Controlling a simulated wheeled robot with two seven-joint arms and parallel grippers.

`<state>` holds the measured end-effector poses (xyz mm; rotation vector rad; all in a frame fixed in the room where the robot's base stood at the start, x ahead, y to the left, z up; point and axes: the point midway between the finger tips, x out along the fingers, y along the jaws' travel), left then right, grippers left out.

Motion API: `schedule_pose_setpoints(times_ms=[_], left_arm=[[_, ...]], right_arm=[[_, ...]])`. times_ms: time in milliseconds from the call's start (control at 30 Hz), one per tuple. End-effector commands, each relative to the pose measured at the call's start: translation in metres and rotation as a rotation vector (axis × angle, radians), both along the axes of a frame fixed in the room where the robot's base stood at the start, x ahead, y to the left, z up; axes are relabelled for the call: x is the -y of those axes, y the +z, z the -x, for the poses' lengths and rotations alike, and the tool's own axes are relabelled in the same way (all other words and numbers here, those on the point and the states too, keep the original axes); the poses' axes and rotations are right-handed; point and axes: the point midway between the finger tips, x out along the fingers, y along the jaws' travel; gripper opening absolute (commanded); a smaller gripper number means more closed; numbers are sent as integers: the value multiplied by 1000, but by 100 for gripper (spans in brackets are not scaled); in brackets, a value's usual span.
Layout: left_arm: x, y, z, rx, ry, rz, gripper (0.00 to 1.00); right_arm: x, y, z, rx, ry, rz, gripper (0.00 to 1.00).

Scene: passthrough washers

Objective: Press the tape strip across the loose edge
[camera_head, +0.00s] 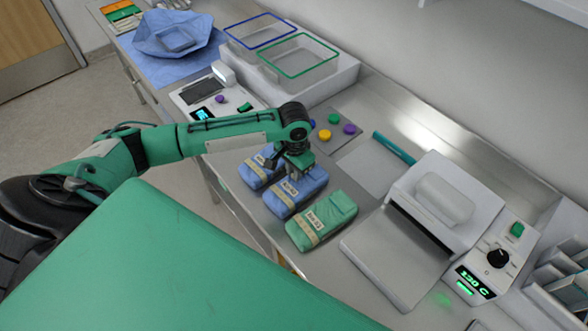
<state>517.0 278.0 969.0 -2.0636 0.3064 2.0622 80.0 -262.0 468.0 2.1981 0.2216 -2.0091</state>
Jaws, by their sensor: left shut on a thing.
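Three wrapped packs lie in a row on the steel counter: a blue pack (250,177) at the left, a middle blue pack (312,182) and a green pack (340,208). Each has a pale tape strip and a small label across it. My left gripper (294,174) points down at the far end of the middle blue pack and is shut on its tape strip (289,192). The fingers hide that end of the strip and part of the left blue pack. I cannot tell whether the strip lies flat under the fingers. My right gripper is not in view.
A heat sealer (445,205) with a dial and a green display stands to the right. Behind the packs are a grey plate with coloured buttons (333,119) and a flat sheet with a teal bar (394,148). Two rimmed baskets (300,57) and a blue wrap (172,68) lie farther back.

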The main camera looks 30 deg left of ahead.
Motion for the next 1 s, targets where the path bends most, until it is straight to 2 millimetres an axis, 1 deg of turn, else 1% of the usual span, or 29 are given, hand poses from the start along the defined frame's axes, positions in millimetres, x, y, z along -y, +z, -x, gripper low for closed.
schedule_pose_setpoints(times_ms=[133,167,233,267,300,567,667,767,833,1000], left_arm=[[0,0,0,0,0,0,0],[0,0,0,0,0,0,19],[0,0,0,0,0,0,32],[0,0,0,0,0,0,38],[0,0,0,0,0,0,42],[0,1,0,1,0,0,42],[0,6,-1,2,0,1,42],[0,18,-2,5,1,0,42],[0,31,-1,5,-1,1,42],[0,71,-2,6,0,1,42]], right_arm=[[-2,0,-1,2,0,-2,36],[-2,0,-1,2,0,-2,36],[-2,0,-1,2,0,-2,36],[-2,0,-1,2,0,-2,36],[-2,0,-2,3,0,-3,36],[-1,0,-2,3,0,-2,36],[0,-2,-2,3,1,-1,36],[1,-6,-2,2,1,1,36],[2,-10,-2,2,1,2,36],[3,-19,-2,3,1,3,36]])
